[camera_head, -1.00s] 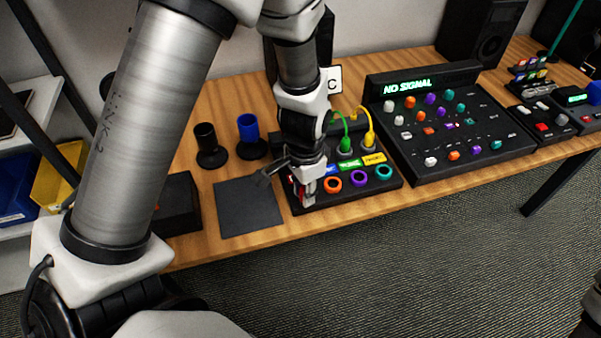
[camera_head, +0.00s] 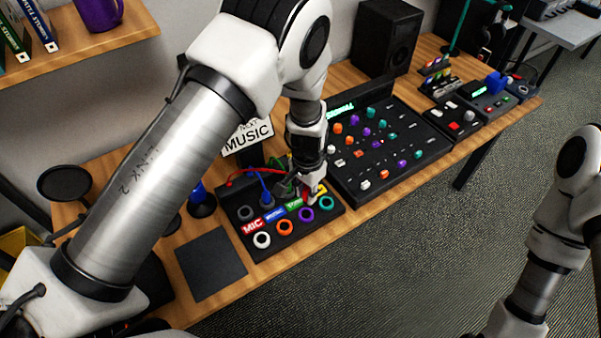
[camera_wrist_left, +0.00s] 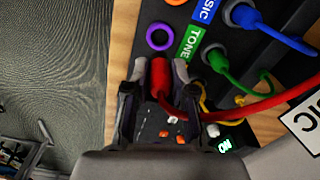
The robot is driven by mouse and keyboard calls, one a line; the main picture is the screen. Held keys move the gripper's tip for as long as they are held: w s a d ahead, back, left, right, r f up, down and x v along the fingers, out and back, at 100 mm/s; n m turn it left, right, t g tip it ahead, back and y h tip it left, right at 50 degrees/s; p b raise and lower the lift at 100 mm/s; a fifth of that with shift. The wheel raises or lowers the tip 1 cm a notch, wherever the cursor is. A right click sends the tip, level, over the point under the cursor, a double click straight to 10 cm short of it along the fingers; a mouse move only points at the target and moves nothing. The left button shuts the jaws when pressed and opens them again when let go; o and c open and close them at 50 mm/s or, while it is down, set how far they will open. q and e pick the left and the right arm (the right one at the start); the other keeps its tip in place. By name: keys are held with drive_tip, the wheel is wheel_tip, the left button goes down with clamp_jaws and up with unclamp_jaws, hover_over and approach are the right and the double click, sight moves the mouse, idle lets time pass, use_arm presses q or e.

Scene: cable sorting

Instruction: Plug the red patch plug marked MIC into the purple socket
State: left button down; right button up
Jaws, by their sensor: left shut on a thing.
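My left gripper (camera_head: 309,192) is shut on the red plug, above the right half of the black patch panel (camera_head: 288,243). In the left wrist view, the red plug (camera_wrist_left: 159,76) sits between the fingers, its tip pointing toward the purple socket (camera_wrist_left: 160,36). The tip is close to that socket but looks just short of its ring. The purple socket (camera_head: 306,215) is empty in the front row, between the orange socket (camera_head: 284,227) and the teal socket (camera_head: 326,203). The red MIC label (camera_head: 252,226) is at the panel's left end. My right gripper is out of view.
Blue (camera_wrist_left: 246,17) and green (camera_wrist_left: 218,60) plugs stand in the back row; their cables and the red cable (camera_wrist_left: 245,112) run close to my gripper. A grey back-row socket (camera_head: 246,213) is empty. A sign reading NEXT MUSIC (camera_head: 248,136) stands behind. A mixer (camera_head: 390,180) is right.

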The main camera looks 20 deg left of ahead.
use_arm(q)
drive_tip(key=shift+f+b, duration=2.25)
drive_tip(key=shift+f, duration=0.25)
drive_tip(key=shift+a+f, duration=0.1)
drive_tip(key=shift+f, duration=0.25)
drive_tip(key=shift+p, duration=0.5)
drive_tip(key=shift+f, duration=0.8)
drive_tip(key=shift+c, duration=2)
unclamp_jaws()
